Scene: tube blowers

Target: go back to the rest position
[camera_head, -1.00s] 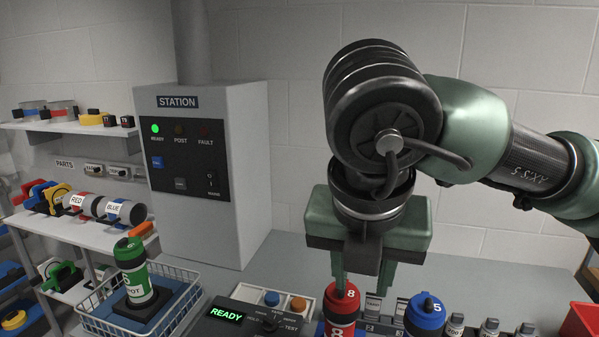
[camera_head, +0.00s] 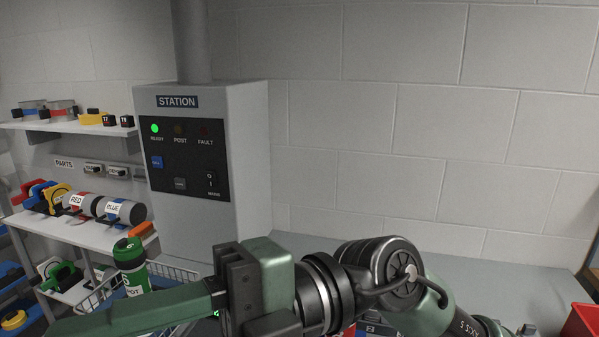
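My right arm comes in from the lower right and lies low across the front of the view. Its green gripper (camera_head: 130,312) points left, with one long finger showing along the bottom edge. The other finger is hidden or out of frame, so I cannot tell how far it is open. I see nothing between its fingers. My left gripper is not in view. The red and blue tubes on the bench are almost wholly hidden behind my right arm.
The station box (camera_head: 250,165) stands behind the arm with its green READY light on. Shelves at the left hold the RED and BLUE cylinders (camera_head: 122,211) and other parts. A red bin (camera_head: 582,320) sits at the right edge. The grey bench (camera_head: 480,262) is bare behind the arm.

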